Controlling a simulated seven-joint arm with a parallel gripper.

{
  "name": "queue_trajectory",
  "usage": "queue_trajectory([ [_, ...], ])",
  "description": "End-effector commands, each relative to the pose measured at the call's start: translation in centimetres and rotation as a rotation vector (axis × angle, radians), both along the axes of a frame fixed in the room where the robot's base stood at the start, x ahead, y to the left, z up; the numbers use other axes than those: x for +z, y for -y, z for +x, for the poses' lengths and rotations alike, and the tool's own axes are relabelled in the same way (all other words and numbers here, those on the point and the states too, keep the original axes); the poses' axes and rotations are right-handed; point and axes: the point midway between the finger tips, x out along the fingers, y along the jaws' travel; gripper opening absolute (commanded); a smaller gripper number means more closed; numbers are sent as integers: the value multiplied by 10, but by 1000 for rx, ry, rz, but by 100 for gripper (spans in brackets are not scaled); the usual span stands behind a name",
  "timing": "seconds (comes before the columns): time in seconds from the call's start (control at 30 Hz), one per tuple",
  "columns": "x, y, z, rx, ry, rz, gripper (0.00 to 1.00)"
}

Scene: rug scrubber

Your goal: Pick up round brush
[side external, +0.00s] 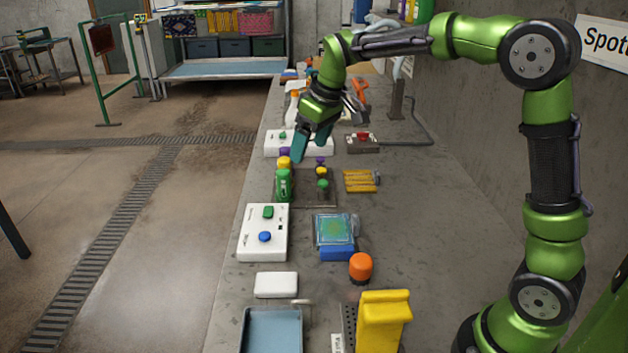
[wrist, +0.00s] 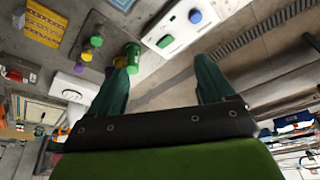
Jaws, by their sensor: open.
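I cannot tell for certain which thing is the round brush. An orange round-topped piece with a dark base (side external: 360,267) stands upright on the bench in the side view, right of the blue-green pad, and may be it. My gripper (side external: 306,147) has teal fingers, is open and empty, and points down above the far part of the bench, far behind the orange piece. In the wrist view my gripper (wrist: 162,62) shows its two fingers wide apart with nothing between them. The orange piece is not clearly visible there.
Green, yellow and purple-topped pieces (side external: 284,183) stand close below my gripper. Bare bench lies to the right.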

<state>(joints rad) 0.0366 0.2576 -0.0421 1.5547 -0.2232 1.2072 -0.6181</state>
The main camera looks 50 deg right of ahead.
Motion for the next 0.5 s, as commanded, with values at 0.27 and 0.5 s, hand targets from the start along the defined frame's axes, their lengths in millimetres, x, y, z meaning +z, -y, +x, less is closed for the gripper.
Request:
queue_trajectory([
  [0.27, -46, -23, -137, -80, -224, -24, 82],
  [0.5, -76, -19, -170, -166, -318, -37, 82],
])
